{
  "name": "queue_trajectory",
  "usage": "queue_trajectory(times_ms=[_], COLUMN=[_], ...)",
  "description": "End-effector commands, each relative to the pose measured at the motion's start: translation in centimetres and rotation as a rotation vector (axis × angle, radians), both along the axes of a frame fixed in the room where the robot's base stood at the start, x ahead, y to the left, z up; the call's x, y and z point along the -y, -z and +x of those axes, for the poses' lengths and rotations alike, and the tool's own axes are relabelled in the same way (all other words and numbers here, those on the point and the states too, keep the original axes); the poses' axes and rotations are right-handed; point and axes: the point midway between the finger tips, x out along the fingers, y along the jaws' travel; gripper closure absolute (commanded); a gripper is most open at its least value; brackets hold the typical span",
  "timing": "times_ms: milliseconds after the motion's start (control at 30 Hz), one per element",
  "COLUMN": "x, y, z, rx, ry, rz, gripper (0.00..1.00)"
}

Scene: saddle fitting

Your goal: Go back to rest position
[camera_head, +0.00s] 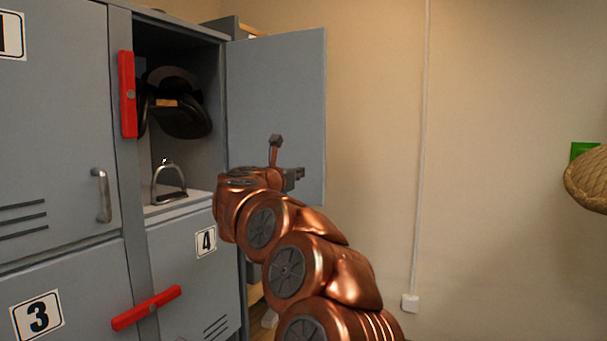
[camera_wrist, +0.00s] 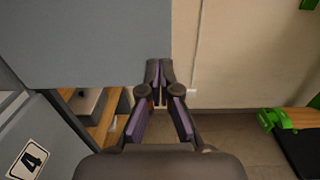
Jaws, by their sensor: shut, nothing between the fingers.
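My gripper (camera_wrist: 159,75) is shut and empty in the wrist view, with its fingertips together in front of the grey locker door. In the head view my copper arm reaches up from the bottom, and its wrist end is in front of the open locker door (camera_head: 285,105). A dark saddle (camera_head: 185,120) sits inside the open upper locker. A metal stirrup (camera_head: 170,183) stands on the compartment's floor below it. My gripper is to the right of both and apart from them.
A red latch bar (camera_head: 127,95) is upright beside the opening; another red bar (camera_head: 147,307) lies slanted across the lower doors. The door marked 4 (camera_head: 190,275) is shut. Wooden shelving (camera_wrist: 105,122) is beside the lockers. A green-framed item (camera_wrist: 290,119) is at right.

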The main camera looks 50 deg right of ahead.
Motion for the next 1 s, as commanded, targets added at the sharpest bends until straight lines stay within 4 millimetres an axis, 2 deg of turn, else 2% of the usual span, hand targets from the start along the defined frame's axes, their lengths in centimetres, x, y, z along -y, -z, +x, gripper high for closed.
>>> queue_trajectory(times_ms=[200,600,733,867,967,1000], x=[-2.2,-2.9,-3.7,-6.9,-11.1,-13.1], y=[-0.1,0.0,-1.2,-4.5,-7.8,-8.8], z=[-0.5,-0.7,0.3,3.2,6.1,7.3], rx=[0.003,0.001,-0.026,-0.121,-0.232,-0.281], ry=[-0.002,0.0,-0.042,-0.182,-0.333,-0.399], rz=[0.001,0.0,-0.025,-0.116,-0.233,-0.285], gripper=[1.0,1.0,1.0,1.0,1.0,1.0])
